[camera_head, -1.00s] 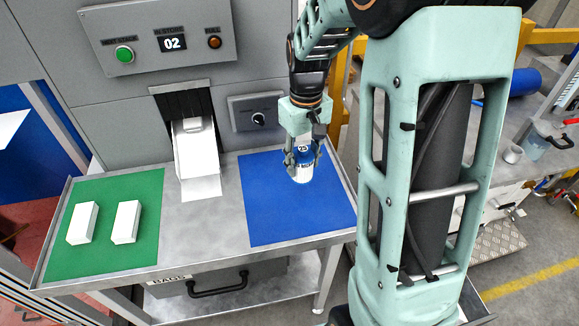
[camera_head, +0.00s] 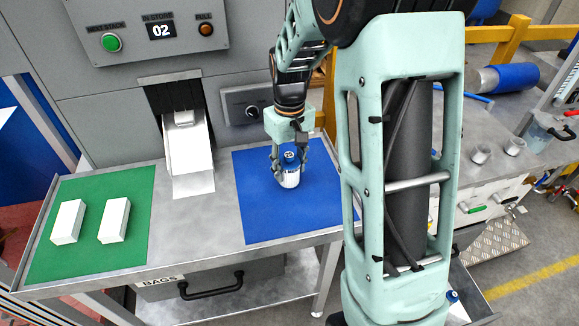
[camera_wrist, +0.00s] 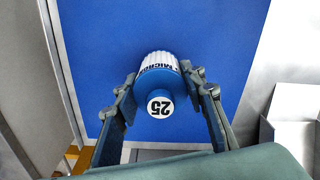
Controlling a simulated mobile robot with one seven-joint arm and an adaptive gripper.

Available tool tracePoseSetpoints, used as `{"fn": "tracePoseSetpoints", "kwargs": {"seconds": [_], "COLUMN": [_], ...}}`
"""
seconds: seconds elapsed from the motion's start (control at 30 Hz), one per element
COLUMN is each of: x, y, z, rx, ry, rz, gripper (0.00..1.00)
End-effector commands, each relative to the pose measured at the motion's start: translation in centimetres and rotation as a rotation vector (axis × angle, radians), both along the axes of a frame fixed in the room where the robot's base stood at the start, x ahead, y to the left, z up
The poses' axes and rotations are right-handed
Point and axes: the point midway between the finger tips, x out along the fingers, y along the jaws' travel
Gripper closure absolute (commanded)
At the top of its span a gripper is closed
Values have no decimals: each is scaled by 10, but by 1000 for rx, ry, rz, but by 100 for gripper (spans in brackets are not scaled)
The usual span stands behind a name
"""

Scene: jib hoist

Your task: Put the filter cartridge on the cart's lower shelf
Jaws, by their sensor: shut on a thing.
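The filter cartridge (camera_head: 289,178) is a white cylinder with a blue upper part, over the blue mat (camera_head: 260,220) on the metal bench. In the wrist view the filter cartridge (camera_wrist: 157,82) shows a ribbed white body and a round white end label reading 25. My gripper (camera_head: 289,165) is shut on it, one finger on each side; the gripper also shows in the wrist view (camera_wrist: 160,92). I cannot tell whether the cartridge's base touches the mat. I cannot make out for sure which shelf is the cart's lower one; my arm hides much of the right side.
Two white boxes (camera_head: 68,221) lie on a green mat (camera_head: 45,256) at left. A white chute (camera_head: 188,150) comes down from the grey panel between the mats. A workbench (camera_head: 545,155) with grey rings and a blue roll (camera_head: 513,77) stands at right. A blue-capped object (camera_head: 452,296) shows low beside my arm.

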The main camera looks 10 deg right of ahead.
Motion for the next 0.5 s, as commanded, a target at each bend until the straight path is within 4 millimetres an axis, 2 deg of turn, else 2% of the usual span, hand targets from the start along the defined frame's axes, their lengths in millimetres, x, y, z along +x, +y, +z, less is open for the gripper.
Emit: {"fn": "tracePoseSetpoints", "kwargs": {"seconds": [0.07, 0.1, 0.2, 0.5], "x": [0, 0, 0, 0], "y": [0, 0, 0, 0], "z": [-4, -3, -3, -2], "rx": [0, 0, 0, 0], "ry": [1, 1, 1, 1], "rz": [0, 0, 0, 0], "gripper": [87, 58, 47, 45]}}
